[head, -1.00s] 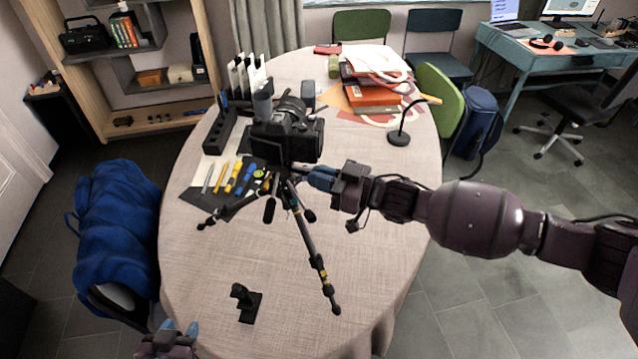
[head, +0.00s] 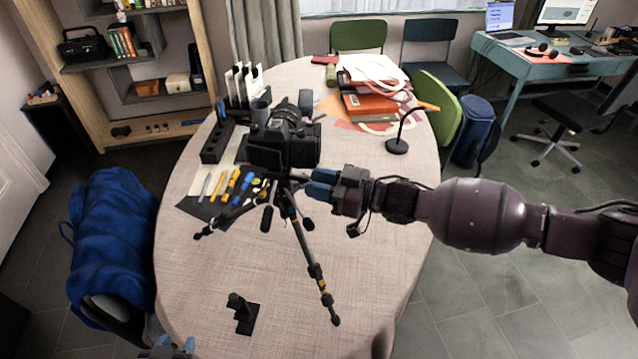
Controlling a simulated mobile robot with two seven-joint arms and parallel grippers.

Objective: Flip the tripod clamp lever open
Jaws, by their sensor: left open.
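A small black tripod (head: 302,238) stands on the table with its legs spread and a black camera (head: 285,140) on top. The near leg has dark collars and a yellow band; I cannot make out which part is the clamp lever. My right gripper (head: 312,183) reaches in from the right. Its blue fingertips are at the tripod head, just below the camera, and seem to touch it or come very close. Whether they are shut on it is unclear. My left gripper (head: 172,347) shows only its blue fingertips at the bottom edge, open and away from the tripod.
A small black stand (head: 243,313) sits near the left gripper. Tools lie on a dark mat (head: 205,210) left of the tripod. A black lamp (head: 397,146) and stacked books (head: 368,105) stand behind my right arm.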

